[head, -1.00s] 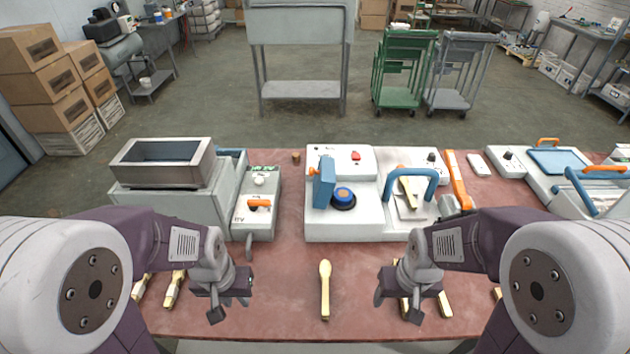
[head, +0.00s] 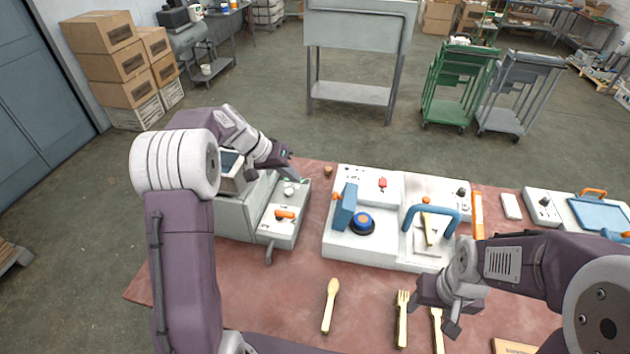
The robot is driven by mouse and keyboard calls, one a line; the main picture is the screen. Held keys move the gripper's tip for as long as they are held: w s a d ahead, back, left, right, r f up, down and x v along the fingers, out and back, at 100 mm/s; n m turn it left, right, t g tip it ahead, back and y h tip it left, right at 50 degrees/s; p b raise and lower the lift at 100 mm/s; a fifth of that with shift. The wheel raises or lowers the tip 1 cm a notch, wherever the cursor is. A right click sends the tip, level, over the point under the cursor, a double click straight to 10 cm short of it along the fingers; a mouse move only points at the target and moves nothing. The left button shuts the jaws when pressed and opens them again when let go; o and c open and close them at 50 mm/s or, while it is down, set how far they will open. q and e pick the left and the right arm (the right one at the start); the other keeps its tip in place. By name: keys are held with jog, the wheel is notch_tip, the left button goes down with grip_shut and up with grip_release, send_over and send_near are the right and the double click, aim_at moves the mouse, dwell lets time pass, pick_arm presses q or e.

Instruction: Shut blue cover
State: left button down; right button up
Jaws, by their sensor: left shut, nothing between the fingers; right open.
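The blue cover (head: 345,207) is a flat blue panel with an orange tab. It stands upright on the white machine (head: 345,245), just left of a round blue-topped black piece (head: 362,222). My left gripper (head: 291,173) is shut and empty above the back of the grey box on the left, behind and left of the cover and apart from it. My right gripper (head: 436,312) is open and empty over the front of the table, right of the cover.
A wooden spoon (head: 330,305) and a wooden fork (head: 402,318) lie in front. A blue arched handle (head: 432,211) stands over a wooden piece on the machine's right side. The grey box has an orange-handled switch (head: 285,214). Another blue-lidded machine (head: 598,212) is at right.

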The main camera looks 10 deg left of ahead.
aim_at(340, 207)
pick_arm(q)
jog(key=w+d+f+p, duration=0.3)
jog(key=d+f, duration=0.5)
jog(key=shift+w+d+f, duration=0.3)
jog(key=shift+w+d, duration=0.05)
jog(key=shift+w, duration=0.05)
jog(key=shift+a, duration=0.1)
jog(key=shift+p, duration=0.3)
